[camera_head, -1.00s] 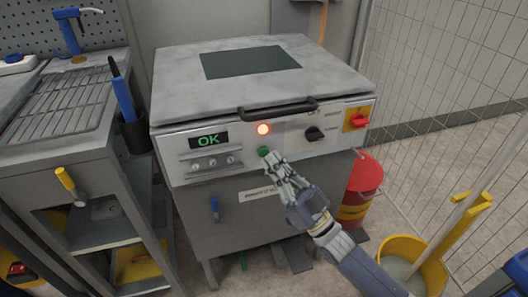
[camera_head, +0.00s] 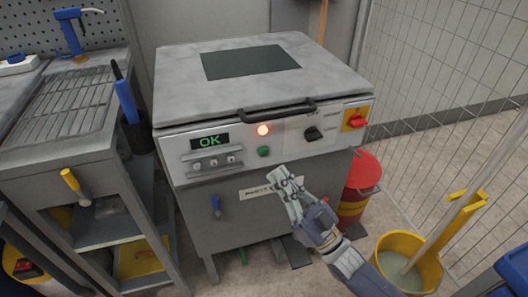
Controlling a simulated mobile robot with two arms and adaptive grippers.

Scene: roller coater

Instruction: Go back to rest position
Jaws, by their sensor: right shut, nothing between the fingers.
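My right gripper (camera_head: 284,186) is shut and empty. It hangs in front of the roller coater (camera_head: 225,105), below the green button (camera_head: 264,152) and apart from it. The gripper covers part of the white label (camera_head: 257,190) on the machine's lower front. The lid is down. My left gripper is not in view.
A grey workbench (camera_head: 75,150) with a drain grid stands at the left. A yellow mop bucket (camera_head: 408,265) is at the lower right, near my right arm. A wire mesh fence (camera_head: 450,80) closes the right side.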

